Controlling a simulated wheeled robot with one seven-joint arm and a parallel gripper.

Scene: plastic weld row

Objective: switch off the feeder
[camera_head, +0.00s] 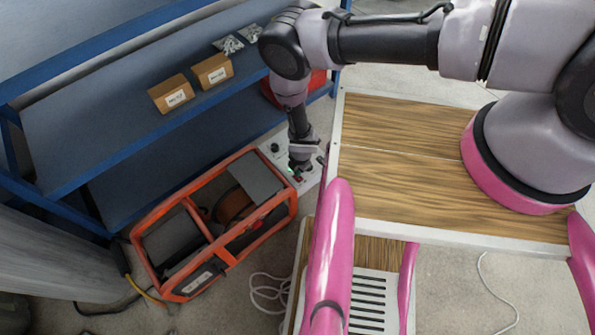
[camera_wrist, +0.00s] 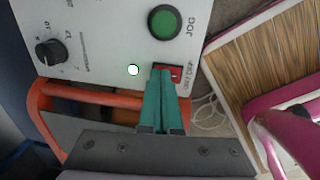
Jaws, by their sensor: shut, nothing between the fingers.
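The feeder's light grey control panel (camera_head: 311,178) stands at the end of an orange-framed machine (camera_head: 222,240). In the wrist view the panel (camera_wrist: 100,25) carries a green JOG button (camera_wrist: 164,22), a black dial (camera_wrist: 49,52), a bright white lamp (camera_wrist: 133,70) and a red switch (camera_wrist: 176,74). My gripper (camera_wrist: 161,72) is shut and empty. Its teal fingertips are at the red switch and cover its left part. I cannot tell whether they touch it or which way it is set. In the head view my gripper (camera_head: 299,167) is over the panel.
A blue shelf rack (camera_head: 110,130) stands behind the machine with two cardboard boxes (camera_head: 212,70) and small bags (camera_head: 228,44). A red bin (camera_head: 318,82) is on its lower level. A white cable (camera_head: 268,290) lies on the floor. My own wood-topped base is close at the right.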

